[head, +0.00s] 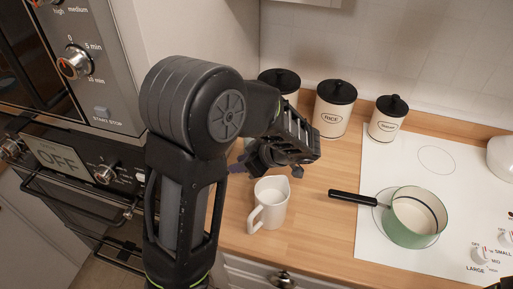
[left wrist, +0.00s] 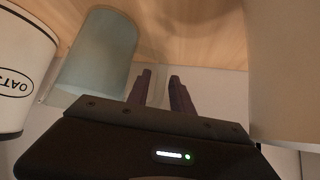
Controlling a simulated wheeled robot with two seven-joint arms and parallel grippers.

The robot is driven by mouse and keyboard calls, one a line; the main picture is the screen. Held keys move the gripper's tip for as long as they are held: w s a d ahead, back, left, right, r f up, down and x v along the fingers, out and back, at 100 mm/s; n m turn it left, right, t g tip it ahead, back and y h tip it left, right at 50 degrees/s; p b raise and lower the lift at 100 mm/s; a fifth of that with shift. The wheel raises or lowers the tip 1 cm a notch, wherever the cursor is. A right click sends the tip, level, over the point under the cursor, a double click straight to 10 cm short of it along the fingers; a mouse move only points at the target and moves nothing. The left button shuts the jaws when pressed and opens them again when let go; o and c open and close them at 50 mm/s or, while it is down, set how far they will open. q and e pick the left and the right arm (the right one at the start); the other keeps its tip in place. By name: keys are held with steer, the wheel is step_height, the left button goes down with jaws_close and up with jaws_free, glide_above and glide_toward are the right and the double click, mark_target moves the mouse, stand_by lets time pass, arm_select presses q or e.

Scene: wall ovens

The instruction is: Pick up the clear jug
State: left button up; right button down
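In the left wrist view a translucent pale blue-green vessel (left wrist: 97,58), which looks like the clear jug, stands on the wooden counter beside the oats canister. In the head view my left arm hides most of that spot. My left gripper (head: 240,168) is low over the counter, behind the white jug. In the left wrist view its two dark purple fingers (left wrist: 161,76) are apart, with a gap between them. The vessel's body is left of the fingers, not between them. I cannot tell whether a handle lies near them. My right gripper is not in view.
A white jug (head: 271,202) stands on the counter in front of my gripper. Lidded canisters, such as the rice one (head: 333,112), line the wall. The oats canister (left wrist: 22,72) is close by. A green saucepan (head: 412,222) sits on the white hob. Wall ovens (head: 75,150) stand left.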

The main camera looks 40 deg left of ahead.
arm_select(q)
jaws_close()
stand_by(1.1)
